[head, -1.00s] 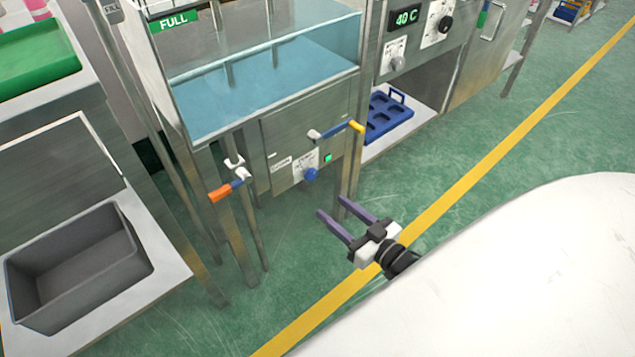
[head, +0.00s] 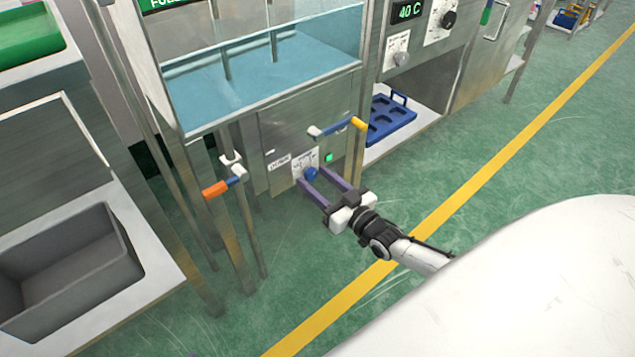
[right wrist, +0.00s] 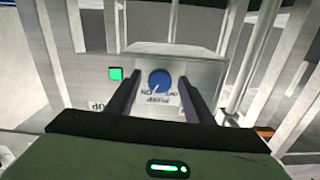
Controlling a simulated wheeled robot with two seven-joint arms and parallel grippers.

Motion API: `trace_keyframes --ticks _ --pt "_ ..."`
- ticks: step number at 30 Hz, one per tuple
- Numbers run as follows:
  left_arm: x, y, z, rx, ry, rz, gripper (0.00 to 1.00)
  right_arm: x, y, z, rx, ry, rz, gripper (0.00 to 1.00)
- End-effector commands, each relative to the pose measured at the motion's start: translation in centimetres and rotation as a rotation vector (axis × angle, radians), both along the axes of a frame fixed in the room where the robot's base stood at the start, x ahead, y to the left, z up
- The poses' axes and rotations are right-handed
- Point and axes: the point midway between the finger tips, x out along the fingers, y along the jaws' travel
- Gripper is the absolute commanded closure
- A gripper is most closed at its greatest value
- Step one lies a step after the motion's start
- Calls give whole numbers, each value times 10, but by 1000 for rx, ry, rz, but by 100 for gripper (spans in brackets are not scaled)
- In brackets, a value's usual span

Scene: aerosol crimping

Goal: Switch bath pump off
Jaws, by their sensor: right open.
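The blue pump knob (head: 311,173) sits on a white label plate on the front of the steel bath cabinet. In the right wrist view the knob (right wrist: 160,80) shows a white pointer line directed toward the ON mark, upside down there. A green lamp (head: 328,157) beside it is lit; it also shows in the right wrist view (right wrist: 115,73). My right gripper (head: 312,176) is open, its two fingers pointing at the panel on either side of the knob. Whether they touch it I cannot tell. My left gripper is out of view.
Above the panel is the glass-walled bath (head: 260,90) with blue water. A valve with a blue and yellow handle (head: 338,127) is just above the knob; an orange-handled valve (head: 216,188) is at left. A blue tray (head: 388,122) lies on the shelf at right.

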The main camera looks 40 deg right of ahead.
Motion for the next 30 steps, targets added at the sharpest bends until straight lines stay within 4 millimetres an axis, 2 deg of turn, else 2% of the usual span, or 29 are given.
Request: trace_keyframes --ticks 5,13,23,30 --pt "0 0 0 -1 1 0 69 0 0 0 1 1 0 52" --pt "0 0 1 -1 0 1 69 0 0 0 1 0 0 94" --pt "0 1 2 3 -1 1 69 0 0 0 -46 -4 -1 93" --pt "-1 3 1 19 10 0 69 -1 0 1 -190 -15 -1 93"
